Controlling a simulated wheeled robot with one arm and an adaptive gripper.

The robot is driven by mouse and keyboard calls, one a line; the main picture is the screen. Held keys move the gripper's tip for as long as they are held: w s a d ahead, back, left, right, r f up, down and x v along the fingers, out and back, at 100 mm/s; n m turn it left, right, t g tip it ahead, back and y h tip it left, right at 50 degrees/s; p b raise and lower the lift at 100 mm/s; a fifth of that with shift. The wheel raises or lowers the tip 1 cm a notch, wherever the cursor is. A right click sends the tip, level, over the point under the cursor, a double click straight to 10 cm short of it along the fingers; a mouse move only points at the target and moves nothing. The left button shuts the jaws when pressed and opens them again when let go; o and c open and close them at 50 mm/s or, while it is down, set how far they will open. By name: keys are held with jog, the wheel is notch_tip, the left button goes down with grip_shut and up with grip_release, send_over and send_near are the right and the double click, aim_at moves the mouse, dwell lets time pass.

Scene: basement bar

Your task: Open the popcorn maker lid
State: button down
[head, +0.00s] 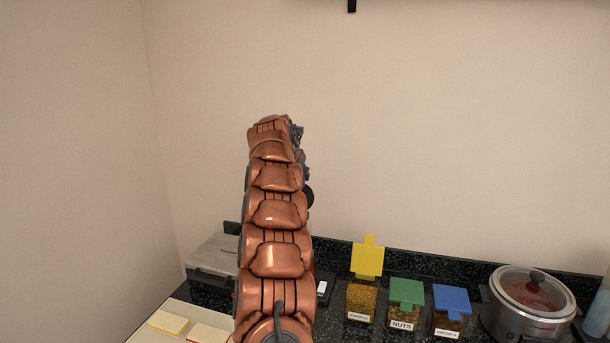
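A round silver pot with a clear domed lid and dark knob (535,300) stands on the counter at the far right in the head view. It looks like the popcorn maker, though no label shows to confirm it. Its lid sits on top, closed, and reddish contents show through it. My copper-coloured arm rises through the middle of the view. Dark parts at its far end (296,133) may belong to my gripper, which is mostly hidden behind the arm. It is high and well left of the pot, apart from everything, and its fingers cannot be made out.
Several clear tubs stand left of the pot: one with a raised yellow lid (367,261), one with a green lid (406,291), one with a blue lid (451,299). A grey metal appliance (214,256) is at left. A pale bottle (598,308) stands at the right edge.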

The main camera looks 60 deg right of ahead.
jog(key=shift+w+d+r, duration=0.1)
jog(key=shift+w+r, duration=0.05)
jog(key=shift+r, duration=0.35)
jog(key=c, duration=1)
grip_release()
jog(key=shift+o, duration=0.9)
jog(key=shift+f, duration=0.3)
jog(key=v, duration=1.2)
